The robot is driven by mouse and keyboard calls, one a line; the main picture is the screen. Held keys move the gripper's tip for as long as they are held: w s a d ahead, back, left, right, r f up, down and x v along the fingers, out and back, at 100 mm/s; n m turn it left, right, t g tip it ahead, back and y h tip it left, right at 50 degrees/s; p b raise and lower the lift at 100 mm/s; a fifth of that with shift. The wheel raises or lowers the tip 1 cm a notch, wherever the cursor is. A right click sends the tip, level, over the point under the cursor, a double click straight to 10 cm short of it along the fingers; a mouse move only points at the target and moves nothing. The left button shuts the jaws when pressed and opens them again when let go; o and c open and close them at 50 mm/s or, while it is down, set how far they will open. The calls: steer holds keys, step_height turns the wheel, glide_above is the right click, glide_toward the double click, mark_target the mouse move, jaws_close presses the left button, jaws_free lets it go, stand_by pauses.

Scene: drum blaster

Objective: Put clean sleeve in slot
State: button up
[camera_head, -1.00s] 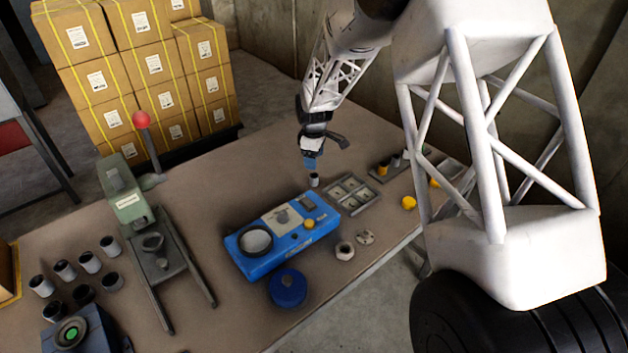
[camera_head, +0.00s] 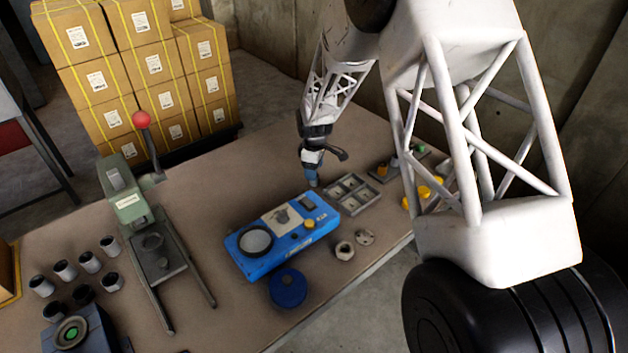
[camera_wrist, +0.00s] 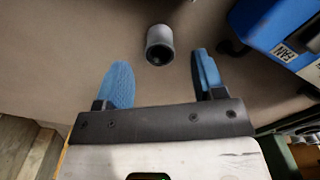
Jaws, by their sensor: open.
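A grey sleeve (camera_wrist: 160,40) with a dark open end stands alone on the table in the wrist view. It lies just beyond and between the tips of my gripper (camera_wrist: 161,68), whose two blue fingers are spread and empty. In the head view my gripper (camera_head: 312,182) is low over the table behind the blue machine, and it hides this sleeve. A grey tray with several square slots (camera_head: 372,193) is just right of my gripper. I cannot tell whether the sleeve is clean or which slot is meant.
The blue machine (camera_head: 262,267) is close by, its corner also in the wrist view (camera_wrist: 285,25). Several grey sleeves (camera_head: 89,261) stand at left beside a green press (camera_head: 125,198). A blue round lid (camera_head: 288,287) and a nut-like part (camera_head: 344,250) lie in front.

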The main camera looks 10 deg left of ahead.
steer(key=shift+f, duration=1.5)
steer(key=shift+c, duration=0.4)
steer(key=c, duration=1)
steer(key=shift+r, duration=0.15)
steer(key=shift+c, duration=0.2)
step_height(320, 180, up, 10)
